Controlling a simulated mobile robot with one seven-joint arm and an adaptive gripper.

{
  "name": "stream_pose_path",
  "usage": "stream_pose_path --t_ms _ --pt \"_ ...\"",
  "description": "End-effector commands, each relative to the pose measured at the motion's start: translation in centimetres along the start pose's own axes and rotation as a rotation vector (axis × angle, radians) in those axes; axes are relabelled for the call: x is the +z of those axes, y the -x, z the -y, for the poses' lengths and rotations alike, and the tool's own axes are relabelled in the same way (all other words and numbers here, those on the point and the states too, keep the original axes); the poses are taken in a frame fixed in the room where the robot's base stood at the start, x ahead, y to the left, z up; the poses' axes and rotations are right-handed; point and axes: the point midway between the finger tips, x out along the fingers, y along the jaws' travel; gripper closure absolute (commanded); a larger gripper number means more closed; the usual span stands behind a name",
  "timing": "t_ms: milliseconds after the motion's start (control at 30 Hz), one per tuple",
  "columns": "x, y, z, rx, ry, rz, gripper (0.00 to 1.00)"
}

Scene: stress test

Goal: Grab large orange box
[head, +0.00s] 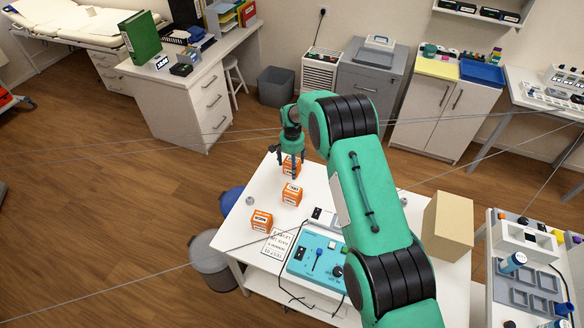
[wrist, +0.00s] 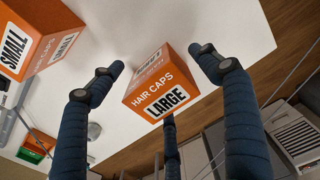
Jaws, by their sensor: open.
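The large orange box (wrist: 163,85), marked "HAIR CAPS" and "LARGE", lies between the spread fingers of my gripper (wrist: 160,75) in the wrist view. The fingers are open, with no clear contact on the box. In the head view my gripper (head: 289,170) points down over the far-left part of the white table (head: 330,200), and the orange box (head: 288,162) there is partly hidden by the fingers. An orange box marked "SMALL" (wrist: 30,38) is at upper left in the wrist view.
Two more orange boxes stand nearer on the table, one just in front of my gripper (head: 292,194) and one by the left edge (head: 261,220). A printed sign (head: 278,245), a blue control device (head: 315,257) and a tan carton (head: 447,225) are also on it.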

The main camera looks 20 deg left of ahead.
Motion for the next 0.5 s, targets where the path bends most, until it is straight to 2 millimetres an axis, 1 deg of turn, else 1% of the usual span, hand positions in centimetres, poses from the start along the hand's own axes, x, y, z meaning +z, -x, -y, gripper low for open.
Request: stream_pose_path --t_ms 233,267,300,467,500 --pt "0.01 0.01 0.00 0.000 0.000 0.000 0.23" --pt "0.01 0.01 0.00 0.000 0.000 0.000 0.25" --pt "0.00 0.02 0.00 0.000 0.000 0.000 0.33" --pt "0.01 0.01 -0.01 0.000 0.000 0.000 0.65" --pt "0.01 0.01 -0.01 0.000 0.000 0.000 0.73"
